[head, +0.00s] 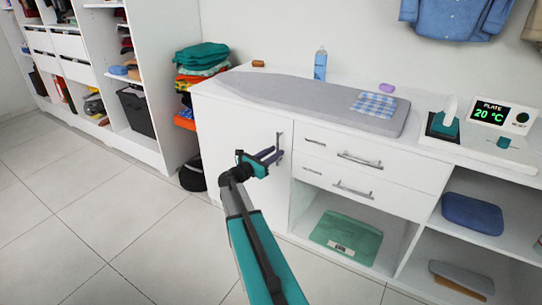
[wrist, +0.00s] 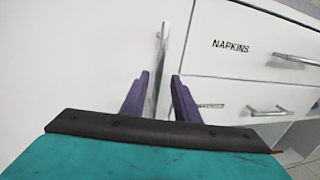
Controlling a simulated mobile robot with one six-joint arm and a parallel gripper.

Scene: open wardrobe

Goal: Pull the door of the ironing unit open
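The white door (head: 232,140) of the ironing unit is at the unit's left end in the head view and looks closed. Its upright metal handle (head: 280,143) is near the door's right edge. My gripper (head: 274,154) is at the handle, with its purple fingers pointing toward the door. In the wrist view the handle (wrist: 161,50) runs between the two fingers of my gripper (wrist: 159,76). The fingers are apart, with a gap on each side of the bar. The lower part of the handle is hidden behind the gripper body.
Drawers (head: 366,163) with bar handles are right of the door, one labelled NAPKINS. The ironing board (head: 290,92) lies on top. Folded clothes (head: 203,62) and a dark round item stand left. Floor tiles in front are clear.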

